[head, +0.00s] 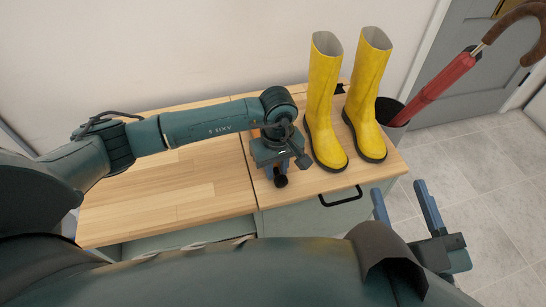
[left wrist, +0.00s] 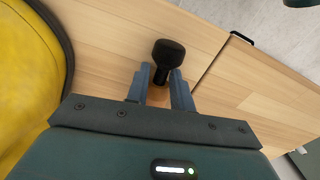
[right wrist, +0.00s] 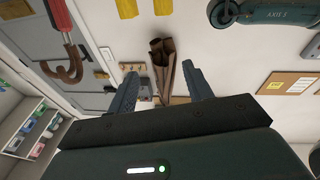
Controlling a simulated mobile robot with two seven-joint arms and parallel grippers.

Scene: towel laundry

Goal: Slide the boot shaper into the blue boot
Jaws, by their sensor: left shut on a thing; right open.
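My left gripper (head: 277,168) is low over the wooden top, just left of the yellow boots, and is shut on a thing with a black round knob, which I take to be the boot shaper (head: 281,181). In the left wrist view its black knob (left wrist: 168,51) juts out beyond the fingers (left wrist: 161,82); most of its body is hidden. Two upright yellow boots, a left one (head: 323,100) and a right one (head: 367,90), stand open-topped on the cabinet. No boot looks blue in these views. My right gripper (head: 399,188) is open and empty, off the cabinet's front right.
The wooden cabinet top (head: 180,195) is clear on the left. A black handle (head: 341,197) is on its front. A red umbrella (head: 440,85) leans in a dark stand (head: 391,112) right of the boots. A grey door (head: 490,60) is behind.

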